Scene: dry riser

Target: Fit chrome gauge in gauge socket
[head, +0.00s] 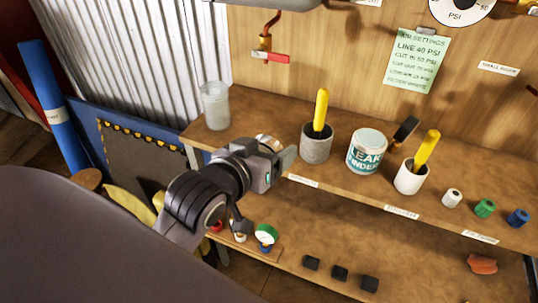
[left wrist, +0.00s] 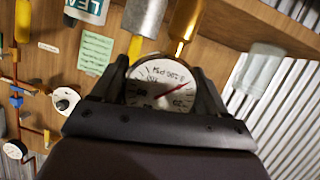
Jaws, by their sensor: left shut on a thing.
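My left gripper (head: 280,155) is shut on a round gauge, above the front of the upper shelf. In the left wrist view the gauge (left wrist: 160,84) sits between the fingers, its white dial with a red needle facing the camera. In the head view the gripper mostly hides it. A brass-coloured piece (left wrist: 185,22) shows just beyond the gauge; I cannot tell whether they are joined. I cannot pick out the gauge socket for certain. My right gripper is not in view.
On the upper shelf (head: 245,108) stand a frosted cup (head: 215,106), a grey cup (head: 316,146) with a yellow-handled tool, a leak-indicator can (head: 367,152) and a white cup (head: 410,178).

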